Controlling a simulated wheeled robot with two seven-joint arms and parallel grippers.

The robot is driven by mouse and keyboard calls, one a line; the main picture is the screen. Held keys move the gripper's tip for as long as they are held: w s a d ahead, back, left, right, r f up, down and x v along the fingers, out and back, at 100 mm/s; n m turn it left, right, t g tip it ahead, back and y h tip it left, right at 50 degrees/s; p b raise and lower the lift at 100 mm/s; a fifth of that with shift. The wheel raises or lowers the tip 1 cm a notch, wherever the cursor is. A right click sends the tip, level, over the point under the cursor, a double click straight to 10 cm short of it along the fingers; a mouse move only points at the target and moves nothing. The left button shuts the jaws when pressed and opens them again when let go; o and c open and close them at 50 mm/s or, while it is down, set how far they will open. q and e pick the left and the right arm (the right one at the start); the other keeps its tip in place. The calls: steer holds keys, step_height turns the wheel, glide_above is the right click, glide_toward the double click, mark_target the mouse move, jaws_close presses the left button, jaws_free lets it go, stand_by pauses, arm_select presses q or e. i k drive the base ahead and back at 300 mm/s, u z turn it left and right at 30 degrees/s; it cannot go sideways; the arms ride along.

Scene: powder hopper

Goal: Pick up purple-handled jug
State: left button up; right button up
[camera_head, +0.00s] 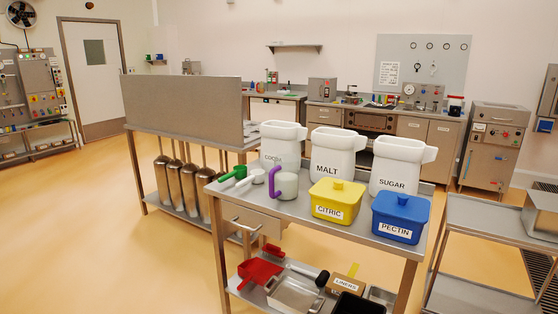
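The purple-handled jug (287,184) stands upright on the steel table (300,214), near its left end. Its pale, whitish body faces right and its purple handle (273,181) is on the left side. It stands in front of the white COCOA container and left of the yellow CITRIC box. Neither of my grippers shows in the head view.
White containers marked COCOA (281,142), MALT (333,155) and SUGAR (397,166) stand behind. The yellow CITRIC box (337,197) and blue PECTIN box (400,213) are at the front. Green and white scoops (236,174) lie left of the jug. A lower shelf holds red scoops and trays.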

mark_target(284, 178)
steer(key=i, duration=0.85)
steer(key=u, duration=1.95)
steer(key=i, duration=1.7)
steer(key=z, duration=2.6)
